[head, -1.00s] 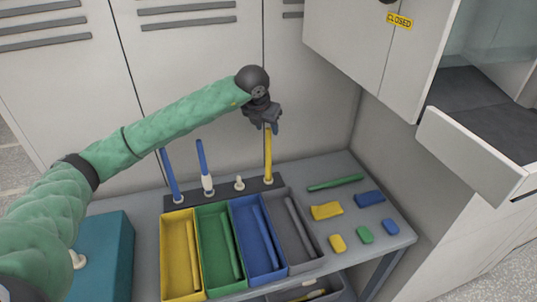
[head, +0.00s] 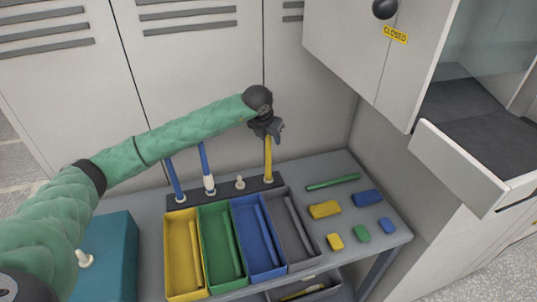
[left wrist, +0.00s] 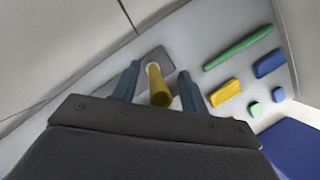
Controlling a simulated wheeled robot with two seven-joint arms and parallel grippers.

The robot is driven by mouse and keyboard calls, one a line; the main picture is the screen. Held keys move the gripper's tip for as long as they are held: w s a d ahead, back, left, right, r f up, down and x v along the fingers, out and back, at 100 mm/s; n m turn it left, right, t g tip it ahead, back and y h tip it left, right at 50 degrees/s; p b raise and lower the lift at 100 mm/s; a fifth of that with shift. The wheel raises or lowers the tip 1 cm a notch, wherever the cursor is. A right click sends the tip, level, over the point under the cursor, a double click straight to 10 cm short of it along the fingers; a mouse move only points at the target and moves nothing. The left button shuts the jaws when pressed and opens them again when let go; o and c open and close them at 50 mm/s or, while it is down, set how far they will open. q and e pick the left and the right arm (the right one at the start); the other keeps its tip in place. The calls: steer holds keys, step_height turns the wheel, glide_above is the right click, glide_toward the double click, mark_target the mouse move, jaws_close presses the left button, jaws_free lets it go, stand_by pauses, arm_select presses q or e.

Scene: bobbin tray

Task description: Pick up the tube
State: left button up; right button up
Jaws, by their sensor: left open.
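A yellow tube (head: 268,160) stands upright on the right end of the dark rack (head: 226,192). My left gripper (head: 270,133) is over its top with open jaws. In the left wrist view the yellow tube (left wrist: 158,86) shows between the two fingers of the left gripper (left wrist: 157,85), with a gap on each side. Two blue tubes (head: 174,180) (head: 205,163) stand on the rack's left part; the right one has a white lower part. A green tube (head: 333,182) lies on the table at the right. My right gripper is out of view.
A bare cream peg (head: 240,182) stands on the rack. Yellow (head: 171,255), green (head: 206,262), blue (head: 240,250) and grey (head: 304,257) bins hold tubes in front. Several coloured blocks (head: 325,209) lie right. An open drawer (head: 465,175) juts out at the right.

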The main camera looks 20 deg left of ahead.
arm_select(q)
jaws_close()
